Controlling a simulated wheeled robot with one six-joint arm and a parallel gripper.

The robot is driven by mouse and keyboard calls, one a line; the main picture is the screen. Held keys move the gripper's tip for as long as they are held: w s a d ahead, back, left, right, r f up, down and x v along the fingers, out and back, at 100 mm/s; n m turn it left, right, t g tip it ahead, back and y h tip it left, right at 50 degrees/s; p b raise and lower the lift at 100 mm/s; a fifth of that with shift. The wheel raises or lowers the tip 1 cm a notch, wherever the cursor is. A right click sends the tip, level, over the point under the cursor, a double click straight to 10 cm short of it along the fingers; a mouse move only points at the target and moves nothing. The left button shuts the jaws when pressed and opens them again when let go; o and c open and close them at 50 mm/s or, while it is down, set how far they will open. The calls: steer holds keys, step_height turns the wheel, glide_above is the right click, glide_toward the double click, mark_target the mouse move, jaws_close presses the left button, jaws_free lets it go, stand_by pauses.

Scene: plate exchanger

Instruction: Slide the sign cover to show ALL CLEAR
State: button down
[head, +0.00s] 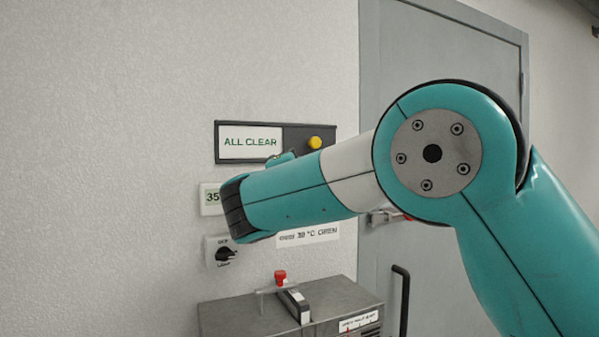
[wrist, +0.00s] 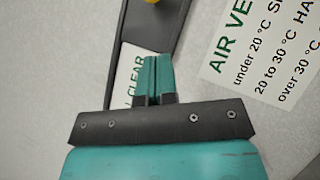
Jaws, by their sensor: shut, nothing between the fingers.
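The sign (head: 250,142) on the wall shows ALL CLEAR in green letters on a white panel at its left. The dark cover (head: 297,137) with a yellow knob (head: 315,143) is at the sign's right end. In the wrist view the knob (wrist: 152,1) is cut off by the top edge, and the sign's white panel (wrist: 131,62) is partly behind my fingers. My gripper (wrist: 152,58) is shut and empty, in front of the panel and apart from the knob in the picture. In the head view my arm hides the fingers.
Below the sign are a display (head: 211,198) reading 35, partly hidden, and a rotary switch (head: 224,254). A grey box (head: 345,298) with a red-knobbed lever (head: 280,277) stands below. A grey door (head: 440,50) is at right. The wrist view shows an AIR VENT notice (wrist: 268,50).

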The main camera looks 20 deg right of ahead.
steer(key=b+v, duration=0.1)
steer(key=v, duration=0.4)
steer(key=shift+w+a+b, duration=0.1)
steer(key=shift+b, duration=0.3)
steer(key=s+d+f+m+g+y, duration=0.1)
steer(key=s+f+m+g+y, duration=0.3)
steer(key=f, duration=0.5)
steer(key=s+d+f+m+g+y, duration=0.1)
steer(key=s+f+m+g+y, duration=0.2)
steer(key=s+f+g+y, duration=0.5)
steer(key=s+a+f+m+g, duration=0.1)
steer(key=s+f+g, duration=0.1)
steer(key=s, duration=0.6)
steer(key=s+a+f+m+g, duration=0.1)
steer(key=s+f+g, duration=0.2)
steer(key=s, duration=0.5)
steer(key=s+a+f+m+g+y+b, duration=0.1)
steer(key=s+f+g, duration=0.2)
steer(key=s+f, duration=0.2)
steer(key=s, duration=0.3)
steer(key=c, duration=1.8)
jaws_free()
steer(key=shift+c, duration=0.2)
